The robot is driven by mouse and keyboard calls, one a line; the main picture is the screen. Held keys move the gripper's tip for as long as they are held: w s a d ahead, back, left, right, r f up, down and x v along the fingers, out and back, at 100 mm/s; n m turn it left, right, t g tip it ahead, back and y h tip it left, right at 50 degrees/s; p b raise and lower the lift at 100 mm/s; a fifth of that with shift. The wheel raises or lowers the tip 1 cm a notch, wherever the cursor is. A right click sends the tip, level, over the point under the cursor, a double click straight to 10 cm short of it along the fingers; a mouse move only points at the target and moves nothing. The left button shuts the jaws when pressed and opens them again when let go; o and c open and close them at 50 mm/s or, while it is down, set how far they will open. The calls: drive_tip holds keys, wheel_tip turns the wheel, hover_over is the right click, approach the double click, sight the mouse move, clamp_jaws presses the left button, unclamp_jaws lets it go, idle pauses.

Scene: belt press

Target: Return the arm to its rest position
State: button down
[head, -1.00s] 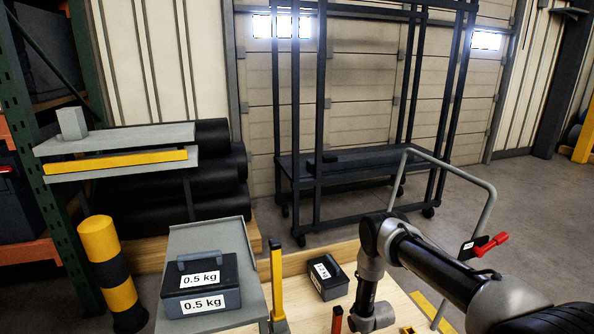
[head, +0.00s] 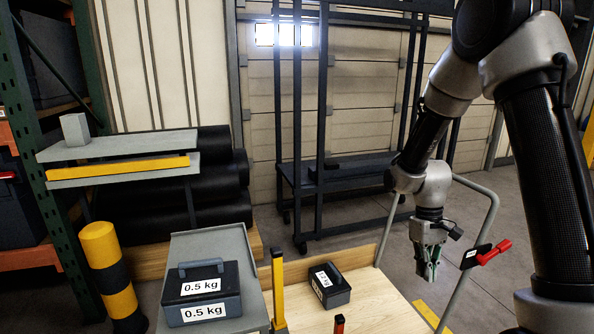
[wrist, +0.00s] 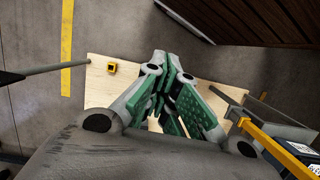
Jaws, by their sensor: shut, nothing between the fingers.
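My gripper (head: 430,262) hangs at the right of the head view, pointing down, in front of the grey tube handle. It is shut and empty. In the wrist view its green-padded fingers (wrist: 172,85) are together above the light wooden board (wrist: 120,75). My arm is raised and folded, its links filling the right side of the head view.
A dark box marked 0.5 kg (head: 203,292) sits on a grey plate (head: 207,245). A smaller dark box (head: 330,285) stands on the wooden top (head: 375,305) beside a yellow post (head: 278,290). A grey tube handle (head: 492,210) carries a red lever (head: 494,252). A dark wheeled rack (head: 350,168) stands behind.

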drive_tip(key=s+d+r+m+t, duration=0.1)
drive_tip(key=s+r+t, duration=0.2)
drive_tip(key=s+r, duration=0.6)
drive_tip(key=s+d+r+m+t, duration=0.2)
drive_tip(key=s+r+t, duration=0.2)
drive_tip(key=s+r, duration=0.5)
wheel_tip(320, 180, up, 7)
drive_tip(key=shift+s+d+f, duration=0.15)
drive_tip(key=shift+s+d, duration=0.05)
drive_tip(key=shift+d, duration=0.05)
